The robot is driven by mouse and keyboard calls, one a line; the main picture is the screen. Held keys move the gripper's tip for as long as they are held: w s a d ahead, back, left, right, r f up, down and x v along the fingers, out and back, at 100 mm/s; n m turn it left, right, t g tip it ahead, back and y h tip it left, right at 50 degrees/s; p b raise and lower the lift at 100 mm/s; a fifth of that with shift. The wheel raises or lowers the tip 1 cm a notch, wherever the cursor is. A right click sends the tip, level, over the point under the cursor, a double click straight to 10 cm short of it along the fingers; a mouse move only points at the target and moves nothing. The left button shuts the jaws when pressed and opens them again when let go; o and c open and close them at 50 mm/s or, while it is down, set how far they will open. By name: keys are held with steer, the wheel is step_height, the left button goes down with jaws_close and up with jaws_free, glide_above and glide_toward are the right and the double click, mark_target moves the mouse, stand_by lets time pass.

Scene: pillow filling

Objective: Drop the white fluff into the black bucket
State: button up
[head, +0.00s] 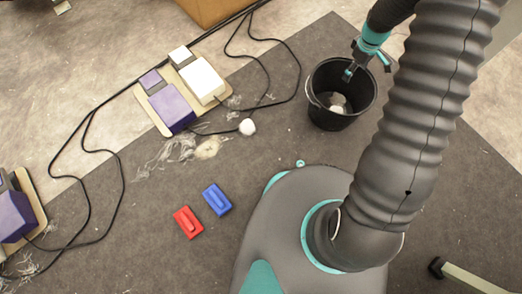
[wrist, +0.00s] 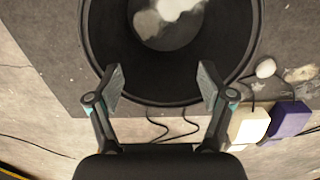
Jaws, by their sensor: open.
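The black bucket (head: 318,112) stands on the dark mat at the upper right of the head view. My gripper (head: 366,66) is over its rim, pointing down into it. In the wrist view the open jaws (wrist: 160,85) are empty, and the bucket (wrist: 108,42) fills the top middle. White fluff (head: 338,103) lies inside on the bucket's bottom; it also shows in the wrist view (wrist: 172,8), with a greyer clump beside it.
A board with purple and white blocks (head: 183,92) and black cables lies left of the bucket. A blue block (head: 216,199) and a red block (head: 188,222) lie on the mat near my base. A second board with a purple block (head: 14,215) is at far left.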

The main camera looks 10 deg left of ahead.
step_height(320, 180, up, 12)
steer(key=shift+f, duration=0.15)
stand_by(0.7)
steer(key=s+r+m+t+p, duration=0.5)
steer(key=s+r+m, duration=0.5)
steer(key=s+r, duration=1.8)
steer(key=shift+s+m+t+p, duration=0.35)
steer(key=shift+s+p, duration=0.25)
steer(key=shift+s, duration=0.65)
